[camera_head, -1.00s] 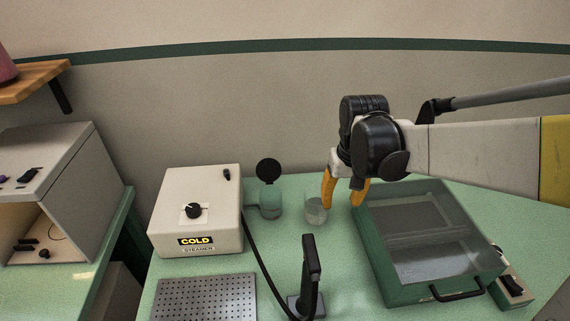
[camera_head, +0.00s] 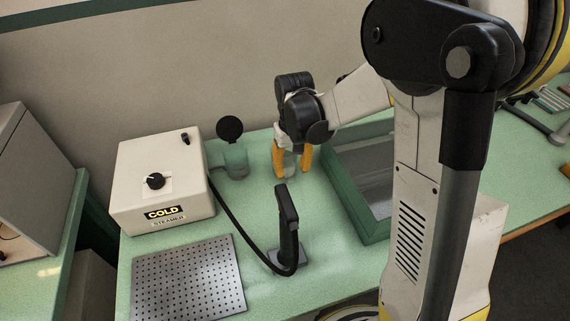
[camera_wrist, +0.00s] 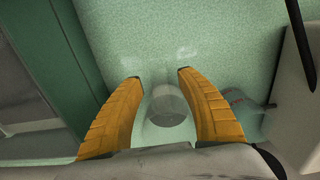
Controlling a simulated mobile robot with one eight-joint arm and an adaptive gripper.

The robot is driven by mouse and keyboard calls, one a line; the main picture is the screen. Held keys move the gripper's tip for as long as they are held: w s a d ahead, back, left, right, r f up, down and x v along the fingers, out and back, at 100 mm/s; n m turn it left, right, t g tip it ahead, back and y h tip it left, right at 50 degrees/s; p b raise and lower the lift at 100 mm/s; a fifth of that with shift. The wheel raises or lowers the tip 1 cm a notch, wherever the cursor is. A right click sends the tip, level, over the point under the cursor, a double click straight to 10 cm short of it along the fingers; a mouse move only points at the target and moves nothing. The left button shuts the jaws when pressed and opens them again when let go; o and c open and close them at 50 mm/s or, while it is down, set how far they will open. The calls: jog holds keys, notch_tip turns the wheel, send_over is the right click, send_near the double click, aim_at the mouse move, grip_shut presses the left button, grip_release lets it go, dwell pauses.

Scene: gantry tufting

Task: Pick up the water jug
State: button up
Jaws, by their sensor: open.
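A small clear vessel (camera_head: 291,170) with greyish contents stands on the green bench; I take it for the water jug. My gripper (camera_head: 292,176) is open above it, its orange fingers pointing down and partly hiding it. In the wrist view the clear round vessel (camera_wrist: 168,106) shows between the two fingers of my gripper (camera_wrist: 158,75), nearer the right finger, and I see no grip on it. Whether the fingers touch it I cannot tell.
A clear container with a raised round black lid (camera_head: 235,160) stands just left. The white steamer box (camera_head: 165,180) is farther left, its black hose running to an upright black handpiece (camera_head: 288,230) in front. A green-framed tray (camera_head: 345,190) is close on the right.

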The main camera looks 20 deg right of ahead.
notch_tip(320, 180, down, 2)
jog(key=shift+f, duration=0.1)
grip_shut()
jog(key=shift+r, duration=0.3)
